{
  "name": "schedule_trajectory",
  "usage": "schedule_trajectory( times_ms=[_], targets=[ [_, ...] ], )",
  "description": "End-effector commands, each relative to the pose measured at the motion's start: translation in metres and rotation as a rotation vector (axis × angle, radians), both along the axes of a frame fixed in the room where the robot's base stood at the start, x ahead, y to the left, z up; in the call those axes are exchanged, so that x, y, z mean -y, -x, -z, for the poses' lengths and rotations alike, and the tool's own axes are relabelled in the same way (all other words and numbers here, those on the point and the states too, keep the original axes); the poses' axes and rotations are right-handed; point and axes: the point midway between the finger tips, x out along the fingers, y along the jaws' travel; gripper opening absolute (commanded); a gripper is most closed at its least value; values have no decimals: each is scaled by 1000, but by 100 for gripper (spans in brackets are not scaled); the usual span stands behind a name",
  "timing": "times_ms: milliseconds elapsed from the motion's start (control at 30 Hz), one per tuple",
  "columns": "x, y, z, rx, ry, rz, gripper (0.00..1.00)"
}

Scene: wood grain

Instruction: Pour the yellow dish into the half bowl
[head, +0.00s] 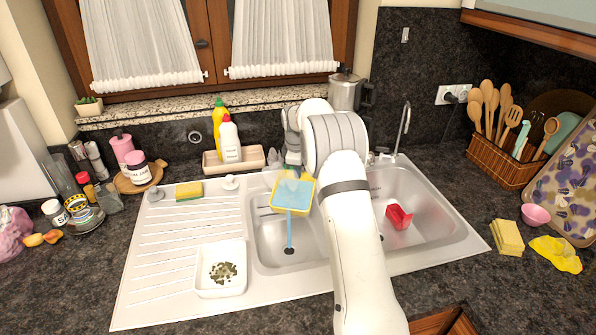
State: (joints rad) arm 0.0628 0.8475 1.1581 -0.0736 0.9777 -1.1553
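The yellow dish (303,208) is a rectangular dish with a yellow rim and a light blue inside. It hangs steeply tilted over the half bowl (267,232), the smaller left basin of the steel sink. A thin blue stream runs from its lower edge down to the basin, by the dark drain. My gripper (291,172) is at the dish's upper edge and appears shut on it. The fingertips are small and partly hidden there. My arm covers part of the sink to the right of the dish.
A white square dish with dark bits (220,290) stands on the drainboard (160,245). A red scoop-like item (398,217) lies in the right basin. Bottles in a tray (212,160), a kettle (346,92) and the tap (404,130) stand behind.

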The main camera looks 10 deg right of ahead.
Motion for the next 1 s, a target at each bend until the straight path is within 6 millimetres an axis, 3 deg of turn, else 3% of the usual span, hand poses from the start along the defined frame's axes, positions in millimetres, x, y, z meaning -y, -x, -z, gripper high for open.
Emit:
schedule_trajectory(
  times_ms=[1000],
  targets=[
    [-2,6,-15,114,52,2,0]
  ],
)
